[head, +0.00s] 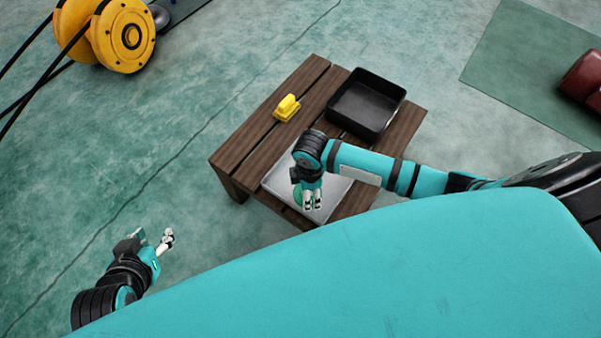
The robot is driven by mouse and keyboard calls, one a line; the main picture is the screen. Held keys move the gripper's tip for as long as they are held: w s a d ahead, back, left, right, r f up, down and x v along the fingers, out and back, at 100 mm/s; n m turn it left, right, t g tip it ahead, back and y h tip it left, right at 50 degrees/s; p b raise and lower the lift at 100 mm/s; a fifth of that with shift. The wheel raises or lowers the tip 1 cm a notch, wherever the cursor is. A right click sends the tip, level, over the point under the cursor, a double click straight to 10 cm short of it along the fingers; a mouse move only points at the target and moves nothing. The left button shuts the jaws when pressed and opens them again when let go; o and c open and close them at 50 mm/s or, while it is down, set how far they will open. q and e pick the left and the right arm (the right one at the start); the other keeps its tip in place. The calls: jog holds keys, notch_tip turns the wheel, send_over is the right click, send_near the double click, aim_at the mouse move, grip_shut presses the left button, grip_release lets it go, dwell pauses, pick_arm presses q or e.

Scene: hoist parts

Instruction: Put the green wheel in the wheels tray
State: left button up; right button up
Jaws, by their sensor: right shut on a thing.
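The green wheel (299,196) shows only in part beneath my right gripper (312,202). My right gripper is shut on it over a shallow light-grey tray (275,180) at the near part of the wooden table. I cannot tell whether the wheel touches the tray floor. A deeper black tray (382,82) stands empty at the far right of the table. No label shows which one is the wheels tray. My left gripper (153,238) is open and empty, over the floor left of the table.
A yellow object (287,107) sits on the slatted wooden table (299,84), left of the black tray. A yellow pulley wheel (128,35) with black cables is at the upper left. A dark red cylinder (583,80) lies at the right edge.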

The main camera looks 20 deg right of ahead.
jog(key=w, duration=0.2)
jog(key=w+b, duration=0.1)
jog(key=w, duration=0.1)
jog(key=w+b, duration=0.1)
jog(key=w, duration=0.1)
jog(key=shift+w+d+f, duration=0.3)
jog(key=shift+f, duration=0.05)
jog(key=shift+w, duration=0.25)
jog(key=f, duration=0.1)
jog(key=f+b, duration=0.2)
jog(key=shift+w+f, duration=0.15)
jog(key=shift+w, duration=0.1)
pick_arm(q)
jog(key=w+d+r+t+h, duration=0.2)
jog(key=w+r+t, duration=0.2)
jog(key=r, duration=0.5)
jog(key=w+d+r+t+h, duration=0.2)
jog(key=w+r+t, duration=0.1)
jog(key=r+t, duration=0.6)
jog(key=shift+w+d+r+m, duration=0.2)
jog(key=shift+w+d+m, duration=0.1)
jog(key=shift+w+d, duration=0.05)
pick_arm(e)
jog(key=shift+f, duration=0.1)
jog(key=shift+f+b, duration=0.15)
jog(key=shift+b, duration=0.15)
jog(key=o, duration=1.7)
jog(key=shift+c, duration=0.2)
jog(key=shift+d, duration=0.1)
